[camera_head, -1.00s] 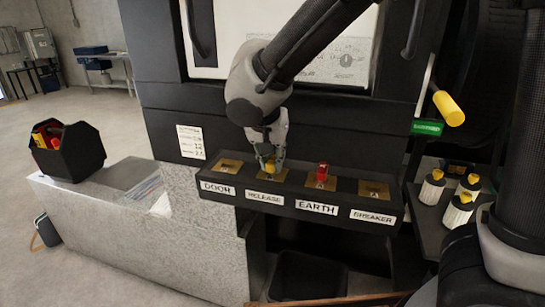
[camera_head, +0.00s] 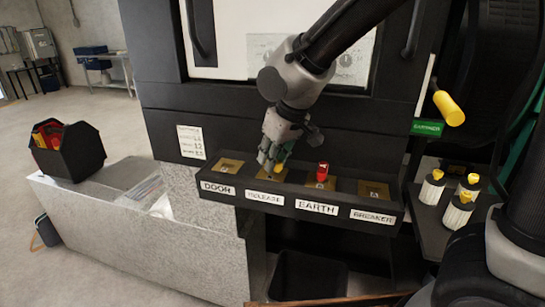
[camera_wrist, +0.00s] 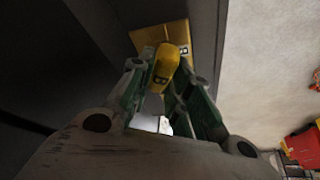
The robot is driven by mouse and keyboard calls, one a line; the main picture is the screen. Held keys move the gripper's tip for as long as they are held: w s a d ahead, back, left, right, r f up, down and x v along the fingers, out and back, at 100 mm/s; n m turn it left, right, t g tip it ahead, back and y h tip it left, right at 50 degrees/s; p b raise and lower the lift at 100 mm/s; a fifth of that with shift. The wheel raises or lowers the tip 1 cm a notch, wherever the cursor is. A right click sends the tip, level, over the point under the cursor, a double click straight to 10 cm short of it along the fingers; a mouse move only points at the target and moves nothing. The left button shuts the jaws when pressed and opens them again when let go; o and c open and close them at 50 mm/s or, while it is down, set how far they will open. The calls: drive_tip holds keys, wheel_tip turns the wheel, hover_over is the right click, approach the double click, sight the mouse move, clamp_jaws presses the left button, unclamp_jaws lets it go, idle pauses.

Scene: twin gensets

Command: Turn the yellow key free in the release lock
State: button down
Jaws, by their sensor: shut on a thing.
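The yellow key (camera_wrist: 165,66), marked with a letter B, stands in the brass plate of the release lock (camera_wrist: 155,37), above the RELEASE label (camera_head: 264,199). My gripper (camera_head: 270,162) reaches down over this lock, and its fingers (camera_wrist: 158,92) are shut on the yellow key, one on each side. In the head view the fingers mostly hide the key. The brass plate (camera_head: 284,173) shows only partly beside the fingers. How far the key is turned in the lock I cannot tell.
A red key (camera_head: 322,171) stands in the EARTH lock, close right of my gripper. The DOOR (camera_head: 229,166) and BREAKER (camera_head: 374,189) locks hold no key. Several yellow-topped white cylinders (camera_head: 459,211) stand at the right. A yellow-ended handle (camera_head: 449,108) juts out above them.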

drive_tip(key=n+g, duration=0.1)
drive_tip(key=n, duration=0.1)
drive_tip(key=n+y, duration=0.1)
drive_tip(key=n, duration=0.2)
drive_tip(key=shift+n+g, duration=0.3)
drive_tip(key=shift+g, duration=0.1)
drive_tip(key=shift+s+r+n+y, duration=0.1)
drive_tip(key=shift+s+n+y, duration=0.15)
drive_tip(key=shift+n, duration=0.35)
drive_tip(key=c, duration=1.2)
unclamp_jaws()
drive_tip(key=shift+c, duration=0.2)
drive_tip(key=shift+w, duration=0.1)
